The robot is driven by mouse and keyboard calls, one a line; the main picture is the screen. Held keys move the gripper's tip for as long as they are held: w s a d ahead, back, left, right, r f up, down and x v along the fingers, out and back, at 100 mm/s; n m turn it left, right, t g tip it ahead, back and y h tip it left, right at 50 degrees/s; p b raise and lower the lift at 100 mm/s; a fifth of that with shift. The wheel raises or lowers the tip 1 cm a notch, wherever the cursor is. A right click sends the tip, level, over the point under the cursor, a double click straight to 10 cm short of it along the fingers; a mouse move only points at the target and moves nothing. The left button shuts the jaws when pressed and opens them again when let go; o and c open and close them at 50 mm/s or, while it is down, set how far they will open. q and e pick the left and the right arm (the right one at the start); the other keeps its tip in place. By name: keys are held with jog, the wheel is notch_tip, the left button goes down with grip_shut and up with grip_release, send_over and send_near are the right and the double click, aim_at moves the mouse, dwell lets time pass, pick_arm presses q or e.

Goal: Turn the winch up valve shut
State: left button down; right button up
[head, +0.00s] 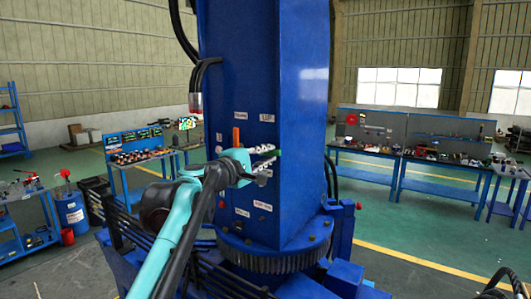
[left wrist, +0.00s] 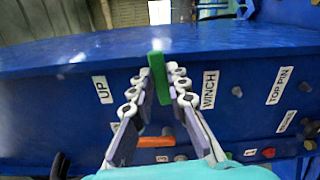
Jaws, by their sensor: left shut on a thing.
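The winch up valve has a green lever (head: 278,153) on the front of the blue crane column (head: 302,100), below the "UP" label. In the left wrist view the green lever (left wrist: 157,75) stands between the "UP" label (left wrist: 103,89) and the "WINCH" label (left wrist: 209,89). My left gripper (head: 263,160) is at the column's face. Its two fingers (left wrist: 158,80) are shut on the green lever, one on each side. The fingers hide the lever's lower part and its pivot. My right gripper is not in view.
An orange lever (head: 236,137) sits just left of the green one; it also shows in the left wrist view (left wrist: 166,131). Hoses (head: 201,72) hang on the column's left. A toothed ring (head: 268,256) surrounds its foot. Workbenches (head: 385,172) stand well back at the right.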

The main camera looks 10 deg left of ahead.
pick_arm(q)
jog(key=shift+f+m, duration=0.2)
jog(key=shift+m, duration=0.6)
jog(key=c, duration=1.5)
grip_release()
jog(key=v, duration=1.2)
